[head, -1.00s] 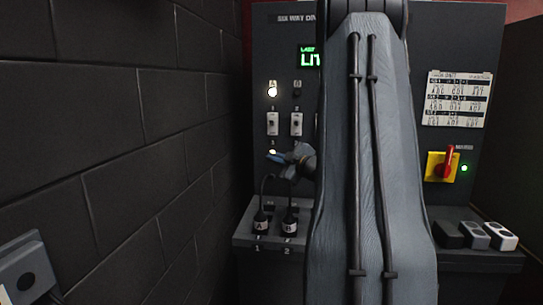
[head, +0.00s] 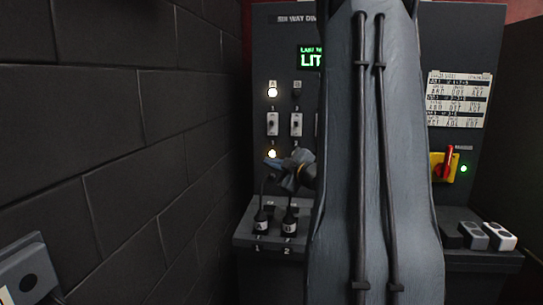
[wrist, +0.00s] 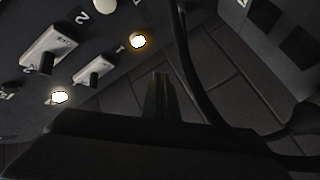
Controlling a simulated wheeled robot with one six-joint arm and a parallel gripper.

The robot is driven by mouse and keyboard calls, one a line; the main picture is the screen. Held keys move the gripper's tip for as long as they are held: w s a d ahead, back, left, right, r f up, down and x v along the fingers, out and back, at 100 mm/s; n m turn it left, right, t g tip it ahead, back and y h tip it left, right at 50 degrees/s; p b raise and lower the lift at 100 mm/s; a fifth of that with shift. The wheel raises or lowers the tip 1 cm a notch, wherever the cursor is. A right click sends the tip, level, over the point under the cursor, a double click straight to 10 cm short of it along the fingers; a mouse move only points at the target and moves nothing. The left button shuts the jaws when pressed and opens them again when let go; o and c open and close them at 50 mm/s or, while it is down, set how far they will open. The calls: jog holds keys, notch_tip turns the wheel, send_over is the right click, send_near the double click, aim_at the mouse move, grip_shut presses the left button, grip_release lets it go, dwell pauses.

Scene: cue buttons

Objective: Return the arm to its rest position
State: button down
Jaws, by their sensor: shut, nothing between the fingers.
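My gripper (head: 272,163) is in front of the dark panel (head: 275,60), left of my arm and close to the lit lamp under switch A. Its fingers (wrist: 162,96) are together and empty in the wrist view. My grey arm link crosses the middle of the head view and hides much of the panel. Lamp A (head: 272,92) and the lower lamp (head: 272,154) are lit. Two white toggle switches (head: 272,124) (head: 296,125) show. In the wrist view, two lit lamps (wrist: 138,41) (wrist: 60,98) and white switches (wrist: 95,71) appear.
Two cabled plugs (head: 262,222) (head: 290,222) stand on the ledge below my gripper, and a cable (wrist: 190,70) runs close by it. A black block wall (head: 120,150) is on the left. A red rotary handle (head: 446,166), a printed chart (head: 459,99) and three blocks (head: 474,236) are on the right.

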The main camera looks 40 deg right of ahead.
dwell(0.4)
jog(key=a+f+m+g+h, duration=0.1)
jog(key=a+f+m+g, duration=0.3)
jog(key=a, duration=0.5)
jog(key=a+f+m+g, duration=0.2)
jog(key=a+f+g, duration=0.1)
jog(key=a+f, duration=0.4)
jog(key=s+a+f+m+g+y, duration=0.1)
jog(key=s+a+f+g, duration=0.3)
jog(key=s+a, duration=0.6)
jog(key=s+a+f+m+g+y, duration=0.1)
jog(key=s+a+f+g, duration=0.3)
jog(key=s+a, duration=0.6)
jog(key=shift+s+a+m+g, duration=0.35)
jog(key=shift+s+m+g, duration=0.15)
jog(key=shift+s+g, duration=0.4)
jog(key=shift+s+d, duration=0.1)
